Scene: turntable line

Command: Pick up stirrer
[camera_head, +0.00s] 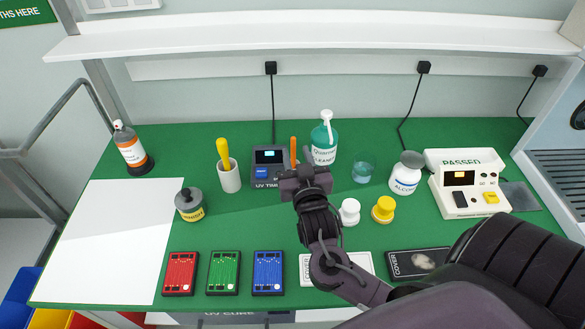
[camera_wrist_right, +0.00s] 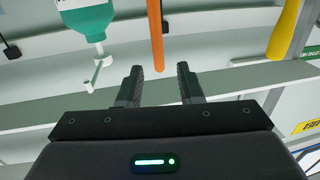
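The stirrer looks to be the thin orange stick (camera_head: 293,148), standing upright behind my right gripper (camera_head: 303,175) in the head view; its lower part is hidden. In the right wrist view the orange stick (camera_wrist_right: 154,30) comes down from the top edge, and its end lies between the fingertips in the picture. My right gripper (camera_wrist_right: 159,78) is open, with a gap on each side of the stick; I cannot tell how far beyond the fingertips the stick is. My left gripper is not in view.
A UV timer (camera_head: 268,157) and a white cup (camera_head: 230,178) with a yellow-handled tool (camera_head: 223,150) stand left. A shelf (camera_head: 330,38) hangs above.

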